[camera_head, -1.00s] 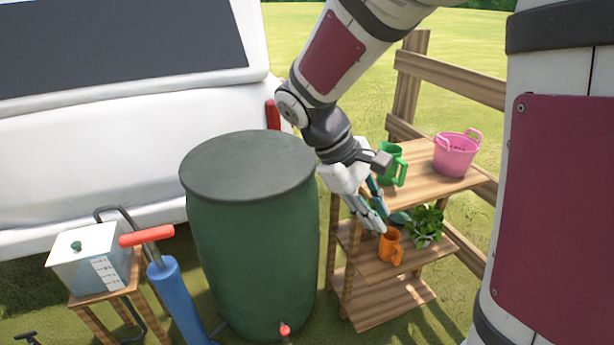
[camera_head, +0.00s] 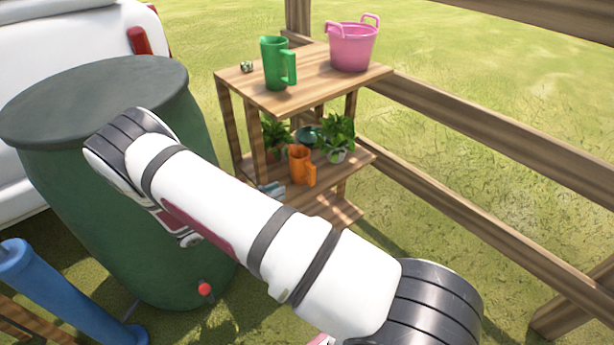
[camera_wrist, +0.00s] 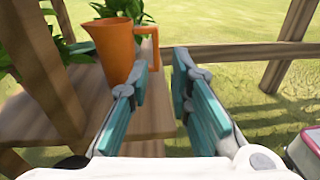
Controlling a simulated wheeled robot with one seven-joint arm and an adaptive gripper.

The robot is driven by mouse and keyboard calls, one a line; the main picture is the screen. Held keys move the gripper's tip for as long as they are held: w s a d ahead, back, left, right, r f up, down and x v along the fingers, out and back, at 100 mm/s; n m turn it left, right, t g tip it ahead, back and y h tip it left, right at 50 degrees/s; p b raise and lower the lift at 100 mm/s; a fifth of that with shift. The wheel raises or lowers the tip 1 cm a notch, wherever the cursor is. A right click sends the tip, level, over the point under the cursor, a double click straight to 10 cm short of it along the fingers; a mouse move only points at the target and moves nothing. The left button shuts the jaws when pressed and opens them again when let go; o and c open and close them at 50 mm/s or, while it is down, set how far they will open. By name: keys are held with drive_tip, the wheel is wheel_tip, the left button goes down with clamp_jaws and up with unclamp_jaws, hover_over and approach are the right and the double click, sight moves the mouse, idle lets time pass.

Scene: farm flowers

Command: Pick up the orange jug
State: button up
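The orange jug (camera_head: 299,164) stands upright on the middle shelf of a wooden rack (camera_head: 352,167), its handle facing right. In the wrist view the jug (camera_wrist: 112,55) is close, left of the gap between my fingers. My left finger covers part of its lower right side, and its handle is above that fingertip. My gripper (camera_wrist: 166,72) is open with teal pads and nothing between them. In the head view only a small part of my gripper (camera_head: 271,189) shows, left of and below the jug; my arm hides the rest. I cannot tell whether finger and jug touch.
A green jug (camera_head: 275,66) and a pink tub (camera_head: 354,47) stand on the rack's top board. Potted plants (camera_head: 338,134) are behind the orange jug. A green barrel (camera_head: 70,200) stands left. Rack posts and a wooden fence (camera_head: 470,135) bound the space.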

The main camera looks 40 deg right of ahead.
sight(310, 177)
drive_tip(key=shift+n+t, duration=0.3)
drive_tip(key=shift+n, duration=0.1)
drive_tip(key=d, duration=0.2)
drive_tip(key=d+f+b, duration=0.1)
drive_tip(key=d, duration=0.2)
drive_tip(key=d+f+b, duration=0.1)
drive_tip(key=d, duration=0.1)
drive_tip(key=shift+d+f, duration=0.15)
drive_tip(key=shift+d, duration=0.2)
drive_tip(key=shift+d+b, duration=1.25)
drive_tip(key=shift+d, duration=2)
drive_tip(key=shift+c, duration=0.5)
clamp_jaws()
